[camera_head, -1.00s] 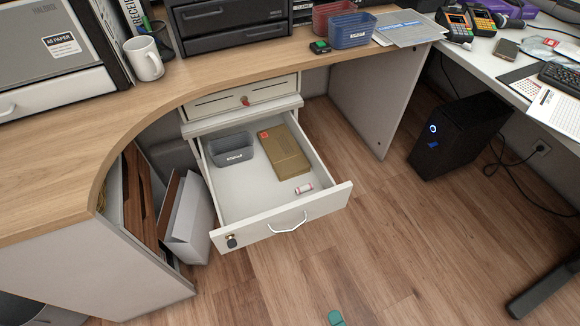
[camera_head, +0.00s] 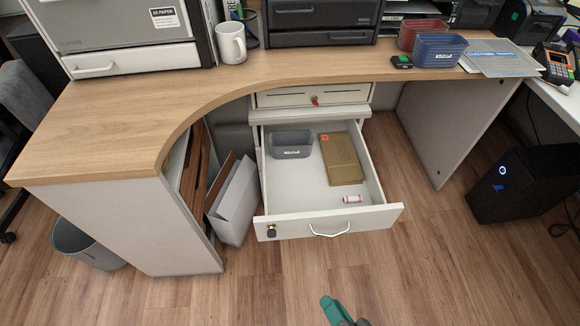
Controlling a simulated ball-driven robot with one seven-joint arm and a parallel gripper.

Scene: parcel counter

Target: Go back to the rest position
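My gripper (camera_head: 338,310) shows only in part at the bottom edge, as a teal-green and dark piece over the wooden floor. It is apart from the drawer and the counter, and I cannot make out its fingers or whether it holds anything. The open white drawer (camera_head: 325,222) is in front of it. In the drawer are a grey bin (camera_head: 291,148), a brown cardboard box (camera_head: 342,160) and a small white and red roll (camera_head: 353,199).
The curved wooden counter (camera_head: 200,100) carries a white mug (camera_head: 231,43), a blue bin (camera_head: 440,50) and a red bin (camera_head: 420,33). A black computer tower (camera_head: 530,182) stands on the right, a grey waste bin (camera_head: 85,245) at left. The floor before the drawer is clear.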

